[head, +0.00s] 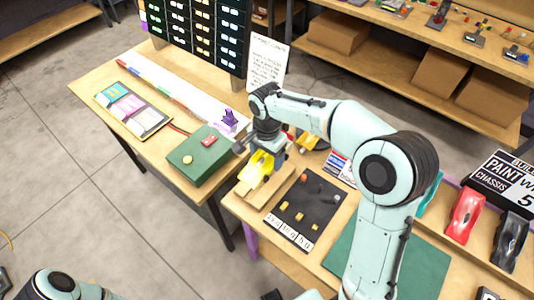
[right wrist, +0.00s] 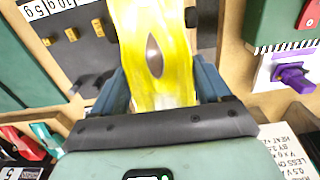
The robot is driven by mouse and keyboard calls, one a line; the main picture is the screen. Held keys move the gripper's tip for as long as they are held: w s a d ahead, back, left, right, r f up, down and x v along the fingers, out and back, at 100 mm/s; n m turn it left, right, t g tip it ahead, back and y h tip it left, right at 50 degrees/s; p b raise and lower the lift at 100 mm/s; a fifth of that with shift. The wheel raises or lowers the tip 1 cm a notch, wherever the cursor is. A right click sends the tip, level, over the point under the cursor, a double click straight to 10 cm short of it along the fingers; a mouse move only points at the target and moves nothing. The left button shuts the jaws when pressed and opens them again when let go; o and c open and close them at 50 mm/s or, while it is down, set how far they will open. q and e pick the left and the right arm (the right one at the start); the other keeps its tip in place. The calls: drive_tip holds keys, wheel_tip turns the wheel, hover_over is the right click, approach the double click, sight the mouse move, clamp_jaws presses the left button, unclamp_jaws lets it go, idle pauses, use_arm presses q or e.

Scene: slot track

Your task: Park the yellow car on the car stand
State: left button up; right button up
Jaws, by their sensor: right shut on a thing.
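In the right wrist view the yellow car (right wrist: 155,55), with a dark oval on top, sits between the two blue-grey fingers of the gripper (right wrist: 160,80). A light wooden block (head: 268,190), which looks like the car stand, is directly below and beside the car. I cannot tell whether the car touches it. My left gripper is not in view; only part of that arm shows at the bottom left.
A dark mat with weights (head: 305,212) lies right of the wooden block. A green box with a red button (head: 200,158) stands left of the car. A purple piece (head: 230,118) is behind it. Red (head: 466,214) and black (head: 511,240) cars stand at the far right.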

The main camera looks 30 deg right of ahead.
sight(267, 166)
drive_tip(key=shift+f+b, duration=1.6)
drive_tip(key=shift+f, duration=1.3)
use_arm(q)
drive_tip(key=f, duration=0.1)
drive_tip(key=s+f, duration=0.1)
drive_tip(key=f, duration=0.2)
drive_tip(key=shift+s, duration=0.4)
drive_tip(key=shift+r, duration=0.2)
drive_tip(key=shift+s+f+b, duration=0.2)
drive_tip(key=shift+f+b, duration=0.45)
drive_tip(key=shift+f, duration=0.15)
use_arm(e)
drive_tip(key=shift+f, duration=1.15)
drive_tip(key=o, duration=1.1)
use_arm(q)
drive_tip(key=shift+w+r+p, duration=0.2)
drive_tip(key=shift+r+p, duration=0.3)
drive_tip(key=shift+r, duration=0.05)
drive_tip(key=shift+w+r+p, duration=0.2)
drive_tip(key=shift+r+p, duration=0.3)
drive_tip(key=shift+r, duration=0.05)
use_arm(e)
wheel_tip(267, 166, up, 14)
drive_tip(key=shift+f, duration=0.25)
